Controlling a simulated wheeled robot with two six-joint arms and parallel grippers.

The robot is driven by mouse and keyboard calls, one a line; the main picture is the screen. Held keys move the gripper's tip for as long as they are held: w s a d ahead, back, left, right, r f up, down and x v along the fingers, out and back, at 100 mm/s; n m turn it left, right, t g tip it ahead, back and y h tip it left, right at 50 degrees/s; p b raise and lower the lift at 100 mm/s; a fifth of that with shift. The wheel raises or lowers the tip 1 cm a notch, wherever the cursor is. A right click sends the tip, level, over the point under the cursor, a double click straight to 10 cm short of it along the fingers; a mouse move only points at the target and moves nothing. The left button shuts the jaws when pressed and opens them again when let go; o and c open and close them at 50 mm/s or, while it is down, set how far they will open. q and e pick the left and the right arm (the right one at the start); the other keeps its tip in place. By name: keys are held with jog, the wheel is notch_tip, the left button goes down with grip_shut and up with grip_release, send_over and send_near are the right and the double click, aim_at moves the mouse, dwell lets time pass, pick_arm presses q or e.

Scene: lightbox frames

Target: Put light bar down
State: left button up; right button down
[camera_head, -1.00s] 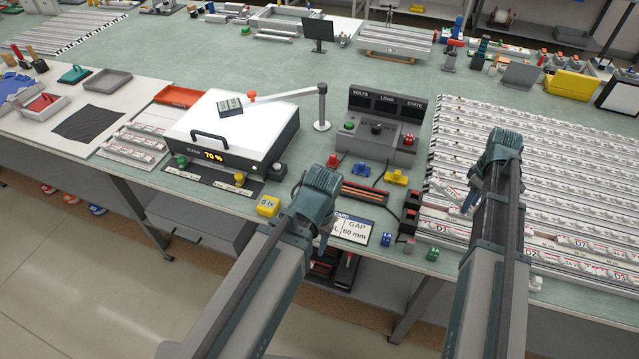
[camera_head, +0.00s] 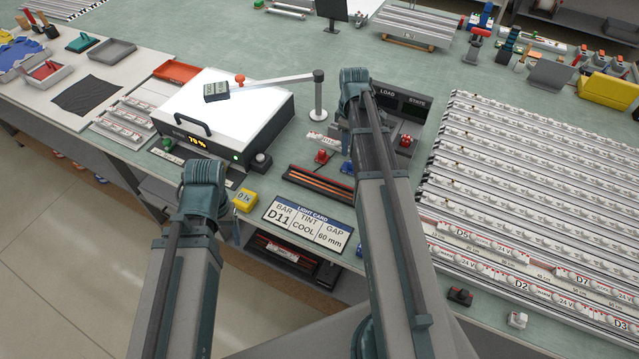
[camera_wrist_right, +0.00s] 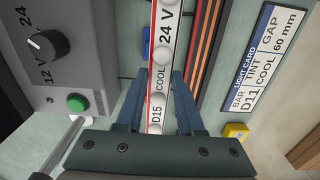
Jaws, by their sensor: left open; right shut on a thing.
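In the head view, one end of the bar (camera_head: 322,140) shows left of my right arm; the rest is hidden. I cannot tell whether it touches the bench. My left gripper (camera_head: 237,228) is open near the bench's front edge, below the yellow block; its fingers are mostly hidden. The light card (camera_head: 308,227) reads BAR D11, TINT COOL, GAP 60 mm.
The grey control console (camera_head: 412,106) is partly behind my right arm. The lit lightbox (camera_head: 225,110) with a post and arm stands left. Rows of light bars (camera_head: 520,190) fill the right. A yellow block (camera_head: 245,200) sits near the edge.

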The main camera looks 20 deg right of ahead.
jog(key=a+f+b, duration=0.1)
jog(key=a, duration=0.7)
jog(key=s+a+f+b, duration=0.1)
jog(key=a, duration=0.7)
jog(key=s+a+f+b, duration=0.1)
jog(key=a, duration=0.6)
jog(key=shift+s+a+f, duration=0.2)
jog(key=shift+a+f, duration=0.15)
jog(key=shift+a, duration=0.05)
jog(key=b, duration=0.2)
send_over(328, 188)
jog(key=a, duration=0.1)
jog(key=shift+w+a+f, duration=0.1)
jog(key=shift+w+f, duration=0.05)
jog(key=shift+f, duration=0.5)
jog(key=shift+d, duration=0.4)
jog(key=f+b, duration=0.3)
jog(key=shift+d+f, duration=0.25)
jog(key=shift+f, duration=0.1)
jog(key=shift+f+b, duration=0.2)
jog(key=shift+b, duration=0.2)
jog(key=c, duration=0.5)
grip_release()
jog(key=shift+r, duration=0.1)
